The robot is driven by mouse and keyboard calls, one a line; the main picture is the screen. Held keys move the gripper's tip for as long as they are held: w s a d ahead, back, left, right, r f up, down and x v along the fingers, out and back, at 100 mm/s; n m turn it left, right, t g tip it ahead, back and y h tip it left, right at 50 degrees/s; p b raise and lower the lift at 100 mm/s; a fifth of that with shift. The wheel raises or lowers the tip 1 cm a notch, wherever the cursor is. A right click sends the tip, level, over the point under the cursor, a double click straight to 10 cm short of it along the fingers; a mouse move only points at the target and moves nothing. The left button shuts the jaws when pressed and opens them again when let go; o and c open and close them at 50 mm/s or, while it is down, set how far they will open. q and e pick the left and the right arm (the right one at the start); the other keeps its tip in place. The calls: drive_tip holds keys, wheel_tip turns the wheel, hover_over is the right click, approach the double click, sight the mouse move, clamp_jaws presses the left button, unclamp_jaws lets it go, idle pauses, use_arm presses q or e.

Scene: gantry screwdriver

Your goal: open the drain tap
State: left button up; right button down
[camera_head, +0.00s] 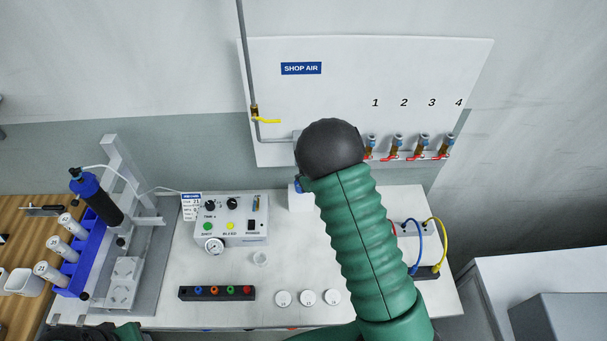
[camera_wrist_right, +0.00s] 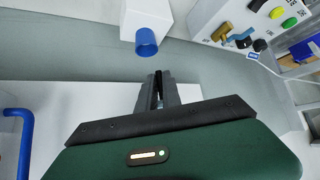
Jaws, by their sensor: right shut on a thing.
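My right gripper (camera_wrist_right: 158,88) shows in the right wrist view, with its dark fingers close together. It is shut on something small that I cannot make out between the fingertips. A blue cylindrical cup (camera_wrist_right: 146,42) on the end of a white block (camera_wrist_right: 145,12) lies just beyond the fingertips. In the head view my right forearm and its black rounded end cover the lower middle of the wall panel and hide the gripper. I cannot clearly identify the drain tap in either view.
The wall panel (camera_head: 400,65) carries a yellow-handled valve (camera_head: 267,121) on a pipe and several red-handled valves (camera_head: 397,147). On the white bench stand a control box (camera_head: 232,218), a dark connector strip (camera_head: 217,293), and a blue rack (camera_head: 75,272) with white cartridges.

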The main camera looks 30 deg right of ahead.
drive_tip(key=shift+w, duration=0.1)
drive_tip(key=c, duration=1.8)
unclamp_jaws()
drive_tip(key=shift+w, duration=0.1)
drive_tip(key=p+v, duration=0.2)
drive_tip(key=v, duration=1.4)
drive_tip(key=shift+r, duration=0.2)
drive_tip(key=shift+a, duration=0.1)
